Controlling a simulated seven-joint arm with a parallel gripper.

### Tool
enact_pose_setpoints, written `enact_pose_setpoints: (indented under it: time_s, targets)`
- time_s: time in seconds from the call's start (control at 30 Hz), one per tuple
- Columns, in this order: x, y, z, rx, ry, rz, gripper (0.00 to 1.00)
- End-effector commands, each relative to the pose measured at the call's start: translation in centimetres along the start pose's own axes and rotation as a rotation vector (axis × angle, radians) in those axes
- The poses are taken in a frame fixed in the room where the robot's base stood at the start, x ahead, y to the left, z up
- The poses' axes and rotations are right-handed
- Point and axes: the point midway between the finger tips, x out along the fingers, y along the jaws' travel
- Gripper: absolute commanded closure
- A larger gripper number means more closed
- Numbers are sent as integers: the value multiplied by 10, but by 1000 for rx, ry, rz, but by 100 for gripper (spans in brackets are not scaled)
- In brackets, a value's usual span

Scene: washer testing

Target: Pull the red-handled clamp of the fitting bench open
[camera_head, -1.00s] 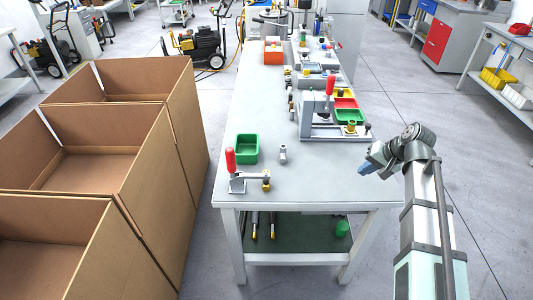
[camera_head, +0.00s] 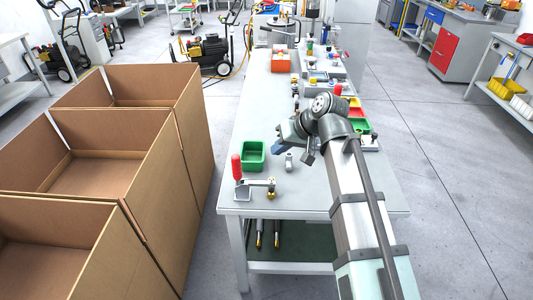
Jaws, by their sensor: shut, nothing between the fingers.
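A clamp with an upright red handle (camera_head: 236,167) stands at the near left corner of the fitting bench (camera_head: 300,196). Its metal base (camera_head: 243,190) sits on the bench top, and its arm reaches right to a brass-coloured tip (camera_head: 271,191). My gripper (camera_head: 279,149) is shut and empty, with blue fingertips pointing left. It is over the bench, to the right of the clamp and farther back, apart from the handle.
A green bin (camera_head: 253,155) and a small grey fitting (camera_head: 289,161) lie near my gripper. An orange bin (camera_head: 281,61) and several parts stand farther back. Open cardboard boxes (camera_head: 174,150) line the floor left of the bench. The bench's front strip is mostly clear.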

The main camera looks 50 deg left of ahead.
Motion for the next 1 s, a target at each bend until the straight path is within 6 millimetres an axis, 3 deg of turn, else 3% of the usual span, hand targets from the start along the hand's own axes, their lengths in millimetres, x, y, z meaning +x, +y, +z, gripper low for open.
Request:
enact_pose_setpoints:
  time_s: [0.6, 0.8, 1.0]
  targets:
    - [96, -2, 0, 1, -2, 0, 100]
    - [105, -24, 0, 2, 1, 1, 100]
    - [110, -33, 0, 2, 1, 1, 100]
